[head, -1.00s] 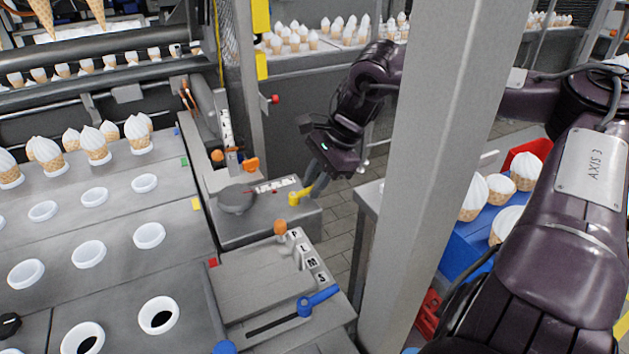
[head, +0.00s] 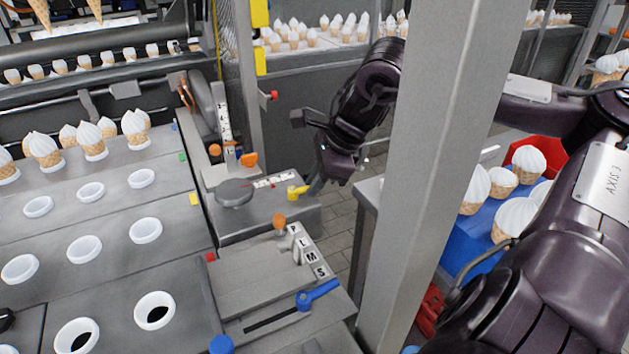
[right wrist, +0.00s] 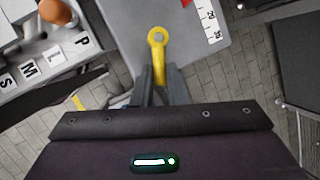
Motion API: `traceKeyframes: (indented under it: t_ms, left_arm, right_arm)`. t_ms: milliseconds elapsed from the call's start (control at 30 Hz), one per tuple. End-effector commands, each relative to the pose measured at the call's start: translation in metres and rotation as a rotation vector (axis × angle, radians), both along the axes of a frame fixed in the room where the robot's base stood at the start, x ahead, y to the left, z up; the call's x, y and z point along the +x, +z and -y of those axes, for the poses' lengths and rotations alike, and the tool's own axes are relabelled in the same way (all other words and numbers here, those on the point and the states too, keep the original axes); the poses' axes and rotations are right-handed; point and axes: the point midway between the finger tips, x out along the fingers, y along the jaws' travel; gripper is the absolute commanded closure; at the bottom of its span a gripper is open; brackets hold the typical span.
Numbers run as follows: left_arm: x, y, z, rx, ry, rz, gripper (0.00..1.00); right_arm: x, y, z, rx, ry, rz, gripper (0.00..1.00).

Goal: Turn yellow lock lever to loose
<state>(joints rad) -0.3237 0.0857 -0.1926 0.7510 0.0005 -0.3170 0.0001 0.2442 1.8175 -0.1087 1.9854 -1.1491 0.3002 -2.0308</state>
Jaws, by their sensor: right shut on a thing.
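The yellow lock lever (head: 297,192) sits at the right end of the grey machine block, near a small printed scale. In the right wrist view the lever (right wrist: 157,48) has a round pivot end on the block, and its arm reaches back between my fingers. My right gripper (head: 314,184) is shut on the lever's arm, coming from the right. In the right wrist view its two grey fingers (right wrist: 160,82) stand on either side of the arm. My left gripper is not in view.
A grey post (head: 425,160) stands in front of my right arm. An orange knob (head: 279,221) and a blue lever (head: 318,294) are on the nearer block. Cone trays (head: 90,192) fill the left side. A blue crate (head: 470,238) with cones is at right.

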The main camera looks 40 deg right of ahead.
Motion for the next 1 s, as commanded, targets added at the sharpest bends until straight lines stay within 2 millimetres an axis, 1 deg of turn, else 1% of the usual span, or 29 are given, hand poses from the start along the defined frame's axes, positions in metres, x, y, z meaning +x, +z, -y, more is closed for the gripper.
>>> traceKeyframes:
  t_ms: [100, 233, 367, 567, 733, 1000]
  left_arm:
    - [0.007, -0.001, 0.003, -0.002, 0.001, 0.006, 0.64]
    - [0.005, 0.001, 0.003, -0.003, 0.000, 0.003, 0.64]
    - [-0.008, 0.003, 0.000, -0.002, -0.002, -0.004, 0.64]
    - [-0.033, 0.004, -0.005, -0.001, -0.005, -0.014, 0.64]
    - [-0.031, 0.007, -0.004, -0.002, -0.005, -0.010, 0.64]
    - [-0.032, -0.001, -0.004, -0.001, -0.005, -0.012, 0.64]
  right_arm:
    - [-0.004, 0.000, -0.004, -0.003, -0.109, 0.003, 1.00]
    - [-0.007, 0.001, -0.009, -0.003, -0.233, 0.000, 1.00]
    - [-0.010, 0.002, -0.014, -0.004, -0.355, -0.003, 1.00]
    - [-0.014, 0.001, -0.022, -0.009, -0.543, -0.006, 1.00]
    - [-0.014, 0.000, -0.028, -0.010, -0.696, -0.003, 1.00]
    - [-0.013, -0.002, -0.037, -0.007, -0.893, 0.001, 1.00]
